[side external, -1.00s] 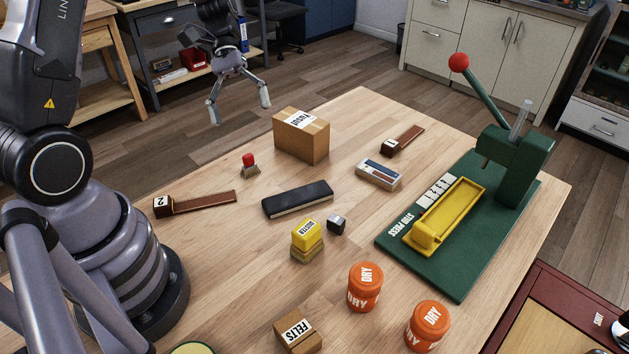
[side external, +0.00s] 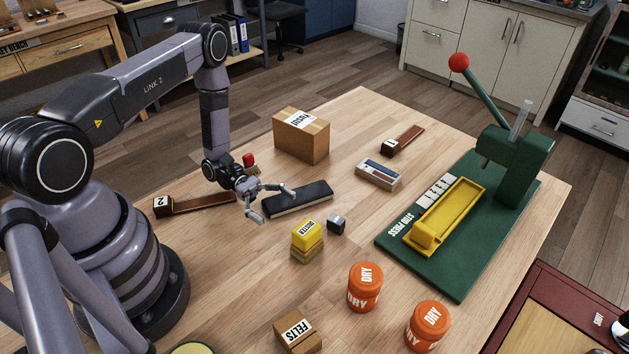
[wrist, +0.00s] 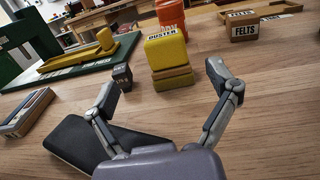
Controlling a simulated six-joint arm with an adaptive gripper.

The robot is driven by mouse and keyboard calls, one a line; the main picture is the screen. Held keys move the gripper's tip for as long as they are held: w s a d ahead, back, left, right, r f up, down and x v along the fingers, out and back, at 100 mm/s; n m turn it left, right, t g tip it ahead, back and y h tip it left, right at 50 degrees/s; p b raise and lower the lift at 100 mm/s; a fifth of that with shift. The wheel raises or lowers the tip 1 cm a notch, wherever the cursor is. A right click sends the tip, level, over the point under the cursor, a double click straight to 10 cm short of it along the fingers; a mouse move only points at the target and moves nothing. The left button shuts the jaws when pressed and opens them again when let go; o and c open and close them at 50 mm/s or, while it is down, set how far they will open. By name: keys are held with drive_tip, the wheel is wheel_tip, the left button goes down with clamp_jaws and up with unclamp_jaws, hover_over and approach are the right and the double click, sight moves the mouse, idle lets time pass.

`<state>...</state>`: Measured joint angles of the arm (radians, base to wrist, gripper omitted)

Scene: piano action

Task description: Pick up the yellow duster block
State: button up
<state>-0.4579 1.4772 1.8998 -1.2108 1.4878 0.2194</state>
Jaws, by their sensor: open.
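The yellow duster block (side external: 307,235) stands upright on the wooden table, a yellow top on a tan base, with a DUSTER label. In the wrist view the duster block (wrist: 168,56) is beyond my fingertips, roughly centred between them. My gripper (side external: 274,204) is open and empty, low over the table, behind and to the left of the block and apart from it. Its two spread fingers (wrist: 165,80) also show in the wrist view. In the side view it overlaps the black felt-edged bar.
A small dark cube (side external: 336,224) stands close beside the block. The black bar (side external: 305,199) lies near my gripper. Orange DRY jars (side external: 365,288), a FELTS box (side external: 298,332) and the green press (side external: 465,262) stand around. Bare table lies left of the block.

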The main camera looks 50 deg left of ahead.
sight(299, 226)
drive_tip(key=d, duration=0.9)
drive_tip(key=shift+w, duration=0.1)
drive_tip(key=c, duration=1.3)
